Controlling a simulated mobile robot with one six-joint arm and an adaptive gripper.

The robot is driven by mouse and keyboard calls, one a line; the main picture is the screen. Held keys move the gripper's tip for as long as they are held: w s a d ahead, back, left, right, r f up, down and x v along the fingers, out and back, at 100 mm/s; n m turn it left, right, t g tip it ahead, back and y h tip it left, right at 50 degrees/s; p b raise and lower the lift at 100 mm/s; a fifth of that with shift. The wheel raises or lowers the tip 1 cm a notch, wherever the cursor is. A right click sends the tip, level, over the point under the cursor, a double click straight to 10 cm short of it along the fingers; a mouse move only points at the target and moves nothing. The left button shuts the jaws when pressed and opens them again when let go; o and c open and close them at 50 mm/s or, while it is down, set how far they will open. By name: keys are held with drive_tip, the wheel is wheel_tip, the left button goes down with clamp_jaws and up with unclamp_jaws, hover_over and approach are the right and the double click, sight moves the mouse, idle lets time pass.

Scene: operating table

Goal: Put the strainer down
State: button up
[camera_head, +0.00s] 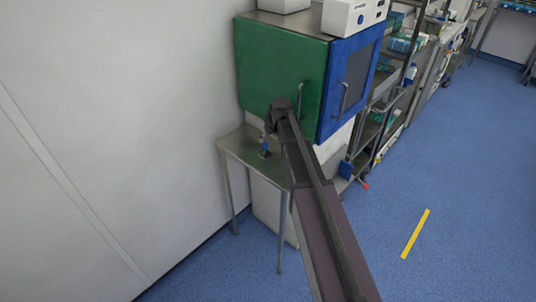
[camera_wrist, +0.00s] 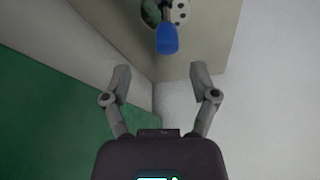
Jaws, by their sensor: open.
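The strainer has a blue handle (camera_wrist: 167,40) and lies at the top of the wrist view, where a pale part with dark holes shows beside a dark round part. In the head view a small blue piece of it (camera_head: 264,148) shows on the small metal table (camera_head: 238,146). My gripper (camera_wrist: 161,74) is open and empty, its two fingers spread wide. The blue handle is ahead of the fingertips, apart from them and roughly centred between them. In the head view my arm hides part of the table, and the fingers are hard to make out.
A green and blue cabinet (camera_head: 268,65) stands right behind the table, with devices on top. A white wall (camera_head: 110,120) closes off the left side. Shelving with supplies (camera_head: 395,85) runs to the back right.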

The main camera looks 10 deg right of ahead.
sight(266, 143)
drive_tip(key=shift+w+f, duration=0.1)
drive_tip(key=shift+f, duration=0.2)
drive_tip(key=f+b, duration=0.2)
drive_tip(key=a+b, duration=0.1)
drive_tip(key=shift+w+f, duration=0.3)
drive_tip(key=shift+f, duration=0.1)
drive_tip(key=shift+b+x, duration=1)
drive_tip(key=shift+x, duration=0.05)
clamp_jaws()
